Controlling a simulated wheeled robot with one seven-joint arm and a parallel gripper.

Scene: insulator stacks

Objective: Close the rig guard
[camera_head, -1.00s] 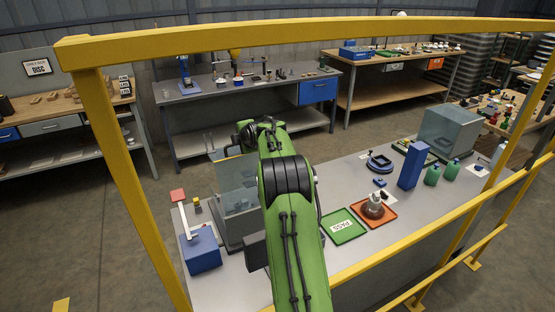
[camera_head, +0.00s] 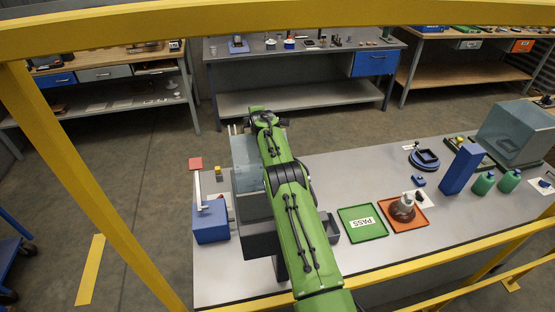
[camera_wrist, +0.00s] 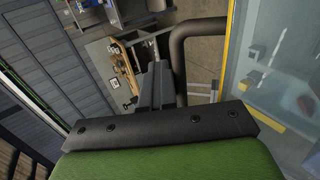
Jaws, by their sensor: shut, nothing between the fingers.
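The rig (camera_head: 262,235) has a dark grey base on the near bench, left of centre, partly hidden by my green arm. Its clear bluish guard (camera_head: 246,160) stands raised above the base in the head view. In the wrist view a clear panel with a yellow edge (camera_wrist: 262,70) fills the right side, and a dark bent tube handle (camera_wrist: 178,50) lies just left of it. My gripper (camera_wrist: 156,80) is shut and empty, with its fingers close beside the handle's left side; contact cannot be told. In the head view the fingertips are hidden behind the arm's far end.
A blue block with a white lever (camera_head: 211,222) stands left of the rig. A green PASS tray (camera_head: 362,223) and an orange tray (camera_head: 420,205) lie right of my arm. A blue upright box (camera_head: 461,169) stands farther right. Yellow railing (camera_head: 80,170) frames the near side.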

